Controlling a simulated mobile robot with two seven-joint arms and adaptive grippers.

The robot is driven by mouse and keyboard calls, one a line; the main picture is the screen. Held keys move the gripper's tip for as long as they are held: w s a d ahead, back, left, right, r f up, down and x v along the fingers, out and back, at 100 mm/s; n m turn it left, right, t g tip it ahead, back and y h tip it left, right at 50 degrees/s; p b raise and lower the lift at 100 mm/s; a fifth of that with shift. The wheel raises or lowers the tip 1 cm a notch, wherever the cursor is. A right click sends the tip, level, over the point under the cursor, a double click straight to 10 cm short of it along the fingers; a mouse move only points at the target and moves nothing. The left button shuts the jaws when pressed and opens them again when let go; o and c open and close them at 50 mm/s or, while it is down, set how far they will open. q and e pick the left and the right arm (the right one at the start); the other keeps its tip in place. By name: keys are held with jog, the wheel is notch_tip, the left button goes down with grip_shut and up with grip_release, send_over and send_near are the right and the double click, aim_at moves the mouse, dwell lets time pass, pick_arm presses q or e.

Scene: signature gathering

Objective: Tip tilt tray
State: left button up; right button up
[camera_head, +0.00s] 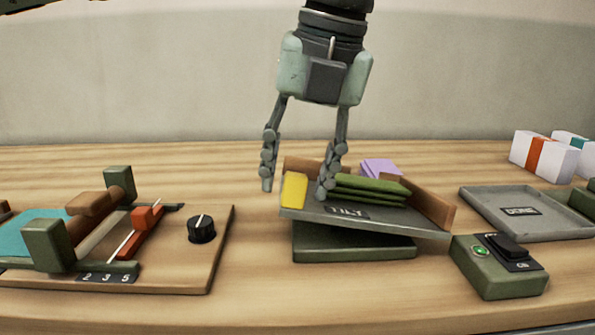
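The tilt tray (310,214) is a grey tray with brown wooden walls and a partly hidden label on its front. It sits on a dark green base (353,243) and slopes down to the right. A yellow block (294,190) is at its left end. Green folded pieces (366,189) lie in the tray, and a purple stack (380,168) shows behind them. My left gripper (297,188) points down over the tray's left end. Its fingers are spread on either side of the yellow block, with gaps in the picture. Whether a finger touches the tray is unclear. My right gripper is not in view.
A wooden board (190,278) with a dial (201,229), red slider and green blocks stands at left. At right are a flat grey tray (480,212), a green switch box (495,280) with a lit green button, and white banded packs (543,155). The table behind the tray is mostly clear.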

pick_arm(q)
jog(key=v, duration=1.2)
